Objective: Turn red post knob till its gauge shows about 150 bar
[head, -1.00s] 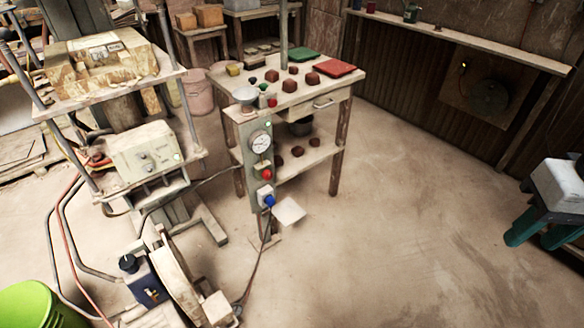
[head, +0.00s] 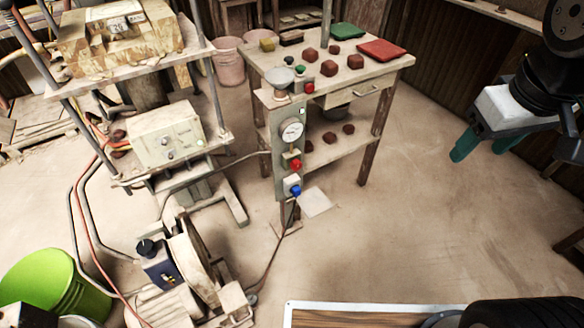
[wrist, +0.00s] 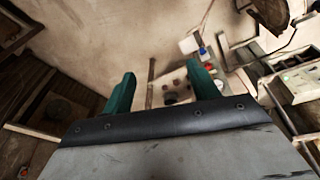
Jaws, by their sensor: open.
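The grey post (head: 283,155) stands at the near left corner of the wooden table. It carries a round white gauge (head: 291,130) with a dark needle, too small to read. The red knob (head: 295,165) sits below the gauge, and a blue knob (head: 295,190) is lower down. My gripper (head: 482,148) has teal fingers hanging from a pale body, well to the right of the post. It is open and empty. The wrist view shows both spread fingers (wrist: 162,88), with the small red knob (wrist: 205,57) beyond, beside the right finger.
The table (head: 350,85) holds several dark red lumps and green and red trays. A press frame with a control box (head: 166,138) stands left of the post. A motor unit (head: 185,265), cables and a green bucket (head: 50,280) occupy the lower left. Floor between post and gripper is clear.

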